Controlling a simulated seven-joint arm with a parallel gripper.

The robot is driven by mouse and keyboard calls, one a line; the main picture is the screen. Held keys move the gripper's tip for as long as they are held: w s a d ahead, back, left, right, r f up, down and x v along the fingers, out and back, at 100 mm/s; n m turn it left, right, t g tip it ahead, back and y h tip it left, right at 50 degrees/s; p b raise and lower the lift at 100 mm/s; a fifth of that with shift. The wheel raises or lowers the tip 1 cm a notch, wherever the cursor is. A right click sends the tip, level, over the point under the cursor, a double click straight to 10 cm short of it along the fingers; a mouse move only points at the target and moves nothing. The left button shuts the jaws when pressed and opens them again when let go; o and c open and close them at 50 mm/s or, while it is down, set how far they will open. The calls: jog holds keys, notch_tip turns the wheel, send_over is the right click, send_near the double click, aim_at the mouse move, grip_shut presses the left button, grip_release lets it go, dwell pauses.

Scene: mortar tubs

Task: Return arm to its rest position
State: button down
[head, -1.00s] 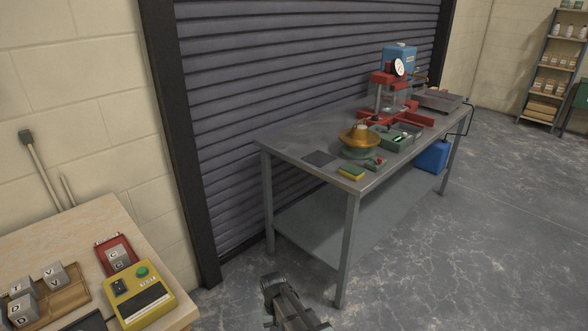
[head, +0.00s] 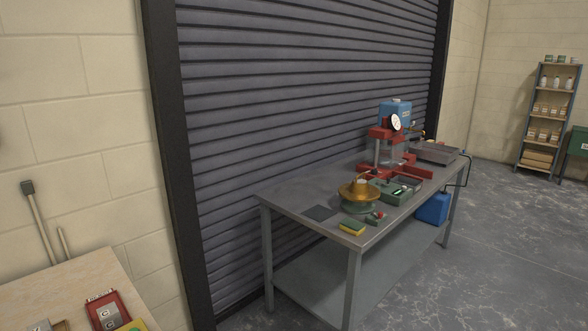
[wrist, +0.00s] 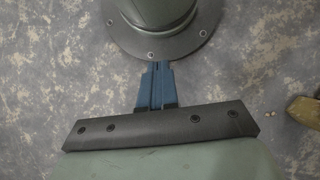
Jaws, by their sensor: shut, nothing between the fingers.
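My gripper (wrist: 157,84) shows in the wrist view, with its two blue fingers side by side, shut and empty. The fingers extend from a dark bar with several screws across the lower part of that view. Their tips lie close to a round grey-green flanged part at the top edge, which looks like my own body; I cannot tell whether they touch it. Grey mottled floor (wrist: 60,60) lies below. My gripper and arm do not show in the head view.
A metal workbench (head: 290,195) stands before the roller shutter (head: 300,80). It carries a red press (head: 382,150), a brass-coloured bowl (head: 358,192) and a sponge (head: 352,229). A wooden table (head: 60,290) is at lower left. A tan object (wrist: 304,110) lies at the wrist view's right edge.

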jog(key=shift+s+d+f, duration=0.15)
jog(key=shift+s+d, duration=0.1)
jog(key=shift+s, duration=0.65)
jog(key=shift+s+d+f, duration=0.1)
jog(key=shift+s+d, duration=0.15)
jog(key=shift+s, duration=0.65)
